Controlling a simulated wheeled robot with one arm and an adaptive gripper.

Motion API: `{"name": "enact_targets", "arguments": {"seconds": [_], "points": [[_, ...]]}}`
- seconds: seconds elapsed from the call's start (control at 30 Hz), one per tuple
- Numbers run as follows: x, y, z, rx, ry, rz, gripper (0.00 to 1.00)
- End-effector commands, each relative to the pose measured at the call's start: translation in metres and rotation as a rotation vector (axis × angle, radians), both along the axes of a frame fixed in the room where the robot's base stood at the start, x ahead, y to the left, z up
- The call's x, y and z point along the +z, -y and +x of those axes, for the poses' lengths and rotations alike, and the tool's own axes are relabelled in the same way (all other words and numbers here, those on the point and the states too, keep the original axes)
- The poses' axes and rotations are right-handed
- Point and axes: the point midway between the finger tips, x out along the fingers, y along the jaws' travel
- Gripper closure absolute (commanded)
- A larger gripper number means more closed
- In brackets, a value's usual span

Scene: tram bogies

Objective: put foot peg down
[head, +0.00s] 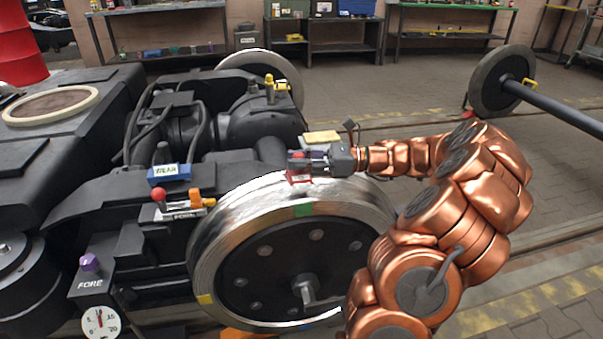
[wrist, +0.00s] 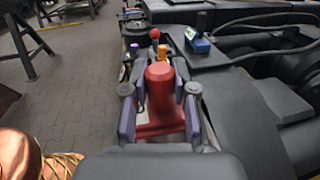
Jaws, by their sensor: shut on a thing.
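My gripper (head: 318,158) reaches in from the right over the top of the wheel. In the wrist view, the purple pads of my gripper (wrist: 160,92) are closed on both sides of a red piece (wrist: 159,88), apparently the foot peg. It has a rounded upright top and a wider red base. The red piece (head: 299,168) also shows in the head view, at the crown of the shiny wheel (head: 232,222). I cannot tell whether its underside touches the rim. The fingers partly hide it.
A blue labelled block (head: 169,173) and a gauge with a red knob and an orange part (head: 186,207) sit on the bogie frame left of the wheel. A yellow pad (head: 321,137) lies behind my gripper. A purple knob (head: 90,262) and dial (head: 101,322) stand at the lower left.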

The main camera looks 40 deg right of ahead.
Motion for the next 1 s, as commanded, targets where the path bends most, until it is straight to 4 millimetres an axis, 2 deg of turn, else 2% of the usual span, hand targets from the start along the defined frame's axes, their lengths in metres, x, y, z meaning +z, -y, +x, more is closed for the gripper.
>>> {"name": "enact_targets", "arguments": {"seconds": [0.1, 0.33, 0.77, 0.8, 1.0], "points": [[-0.001, 0.006, 0.000, 0.000, 0.000, -0.001, 1.00], [-0.035, 0.006, 0.000, 0.000, 0.000, 0.001, 1.00], [-0.038, 0.006, 0.000, 0.000, 0.001, 0.001, 1.00], [-0.038, 0.006, 0.000, 0.000, 0.000, 0.000, 0.71], [-0.038, 0.006, 0.000, 0.000, 0.000, 0.000, 0.51]]}}
